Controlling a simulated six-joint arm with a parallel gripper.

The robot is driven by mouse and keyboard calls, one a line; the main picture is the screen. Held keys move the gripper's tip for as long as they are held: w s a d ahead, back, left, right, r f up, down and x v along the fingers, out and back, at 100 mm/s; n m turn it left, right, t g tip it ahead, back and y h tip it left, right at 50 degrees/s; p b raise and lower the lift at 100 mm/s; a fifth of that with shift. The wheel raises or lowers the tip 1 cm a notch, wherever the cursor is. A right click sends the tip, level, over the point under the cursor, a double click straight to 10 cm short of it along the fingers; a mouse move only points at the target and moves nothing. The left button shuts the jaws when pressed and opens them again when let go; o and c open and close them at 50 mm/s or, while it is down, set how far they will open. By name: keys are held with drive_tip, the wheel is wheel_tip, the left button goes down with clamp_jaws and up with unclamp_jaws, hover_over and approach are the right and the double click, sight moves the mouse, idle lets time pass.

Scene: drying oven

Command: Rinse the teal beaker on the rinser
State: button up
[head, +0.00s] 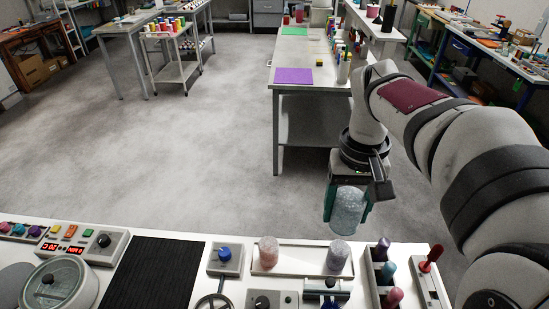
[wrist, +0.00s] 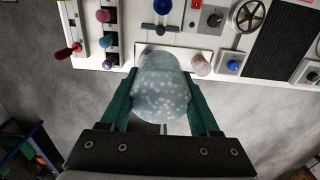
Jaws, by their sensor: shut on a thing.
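My gripper (head: 347,207) is shut on a pale teal, speckled beaker (head: 349,212). It holds the beaker in the air beyond the far edge of the white bench, at the right. In the wrist view the beaker (wrist: 162,92) sits between the two green fingers and hides part of the bench behind it. I cannot tell whether it is tilted. A dark crossbar fixture with a blue part (head: 327,288), possibly the rinser, stands at the bench's front; it also shows in the wrist view (wrist: 162,29). The beaker is apart from it.
A white tray (head: 300,268) holds a pinkish beaker (head: 268,252) and a lavender-grey beaker (head: 338,257). Right of it are a rack of coloured knobbed items (head: 388,270) and a red lever (head: 431,257). A blue knob box (head: 225,259) and black mat (head: 150,272) lie left.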

drive_tip(key=s+a+f+n, duration=0.2)
drive_tip(key=a+f+n, duration=0.2)
drive_tip(key=a+f, duration=0.2)
drive_tip(key=s+a+f+n, duration=0.3)
drive_tip(key=a+f, duration=0.3)
drive_tip(key=a, duration=0.5)
drive_tip(key=s+a+f+n, duration=0.3)
drive_tip(key=a+f+n, duration=0.1)
drive_tip(key=a+f, duration=0.3)
drive_tip(key=shift+a+n, duration=0.3)
drive_tip(key=shift+a, duration=0.35)
drive_tip(key=shift+s+a+f, duration=0.2)
drive_tip(key=shift+s+f, duration=0.05)
drive_tip(key=shift+f, duration=0.35)
drive_tip(key=shift+s+a+f, duration=0.2)
drive_tip(key=shift+f, duration=1)
drive_tip(key=shift+f, duration=0.1)
drive_tip(key=shift+f, duration=0.9)
